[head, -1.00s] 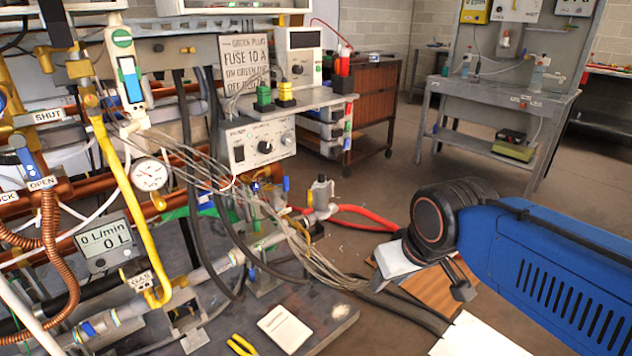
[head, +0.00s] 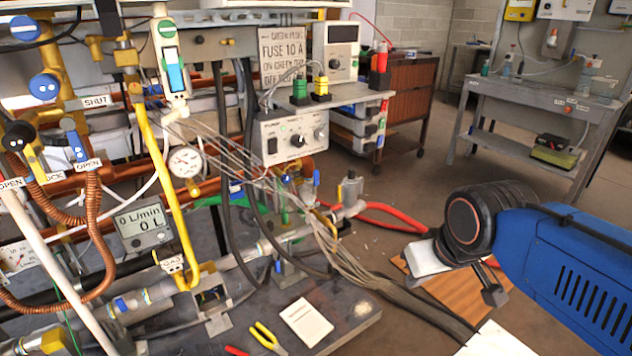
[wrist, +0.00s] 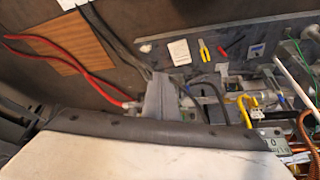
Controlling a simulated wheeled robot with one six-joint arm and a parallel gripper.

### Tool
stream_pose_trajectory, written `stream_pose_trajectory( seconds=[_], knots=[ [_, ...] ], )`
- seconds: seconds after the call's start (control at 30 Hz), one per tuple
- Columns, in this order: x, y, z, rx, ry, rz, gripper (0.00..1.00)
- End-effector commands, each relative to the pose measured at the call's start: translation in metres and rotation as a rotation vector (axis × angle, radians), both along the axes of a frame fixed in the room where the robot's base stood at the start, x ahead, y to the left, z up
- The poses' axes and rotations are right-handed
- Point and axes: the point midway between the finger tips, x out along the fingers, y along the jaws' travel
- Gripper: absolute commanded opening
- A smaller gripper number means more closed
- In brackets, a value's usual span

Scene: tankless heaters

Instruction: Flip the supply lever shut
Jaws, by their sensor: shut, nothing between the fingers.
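I cannot read which lever is marked as the supply. My gripper shows in the wrist view (wrist: 160,95) as a grey wedge of closed fingers, empty. In the head view my gripper is at the right, low over the floor side of the bench, well apart from the lever. The lever is not clear in the wrist view.
A pressure gauge (head: 186,161), a yellow pipe (head: 163,190) and a flow display (head: 142,226) stand right of the lever. Grey cables (head: 345,262) and a red hose (head: 385,218) lie between gripper and pipework. Pliers (head: 266,336) and a white pad (head: 306,322) lie on the bench.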

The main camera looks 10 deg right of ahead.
Motion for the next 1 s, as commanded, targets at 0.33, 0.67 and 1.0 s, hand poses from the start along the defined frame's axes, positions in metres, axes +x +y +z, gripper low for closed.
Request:
stream_pose_trajectory(
  seconds=[0.33,0.67,1.0],
  knots=[
    [0.089,0.003,-0.001,-0.095,-0.136,0.182,0.00],
    [0.182,0.010,-0.006,-0.229,-0.298,0.377,0.00],
    [0.268,0.020,-0.017,-0.395,-0.458,0.559,0.00]
  ],
)
